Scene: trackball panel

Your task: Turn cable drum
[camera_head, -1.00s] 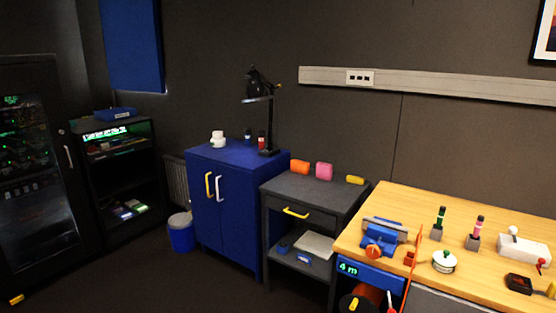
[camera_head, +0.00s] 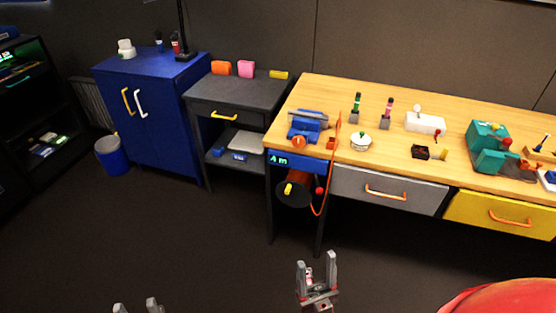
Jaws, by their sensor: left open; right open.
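The cable drum (camera_head: 294,193) hangs under the left end of the wooden workbench, a dark disc with a yellow handle and an orange-red body behind it. A blue display (camera_head: 284,161) reading "4 m" sits above it. An orange cable (camera_head: 328,185) runs from the bench top down beside the drum. My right gripper (camera_head: 316,262) is open and empty, pointing up at the bottom centre, well short of the drum. My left gripper (camera_head: 137,304) is open at the bottom left edge, mostly cut off, far from the drum.
The workbench (camera_head: 390,90) carries a blue vise (camera_head: 308,127), a white lidded pot (camera_head: 361,141) and a teal machine (camera_head: 489,145). Grey (camera_head: 350,183) and yellow (camera_head: 500,218) drawers are below. A red rounded object (camera_head: 505,298) fills the lower right corner. The dark floor in front is clear.

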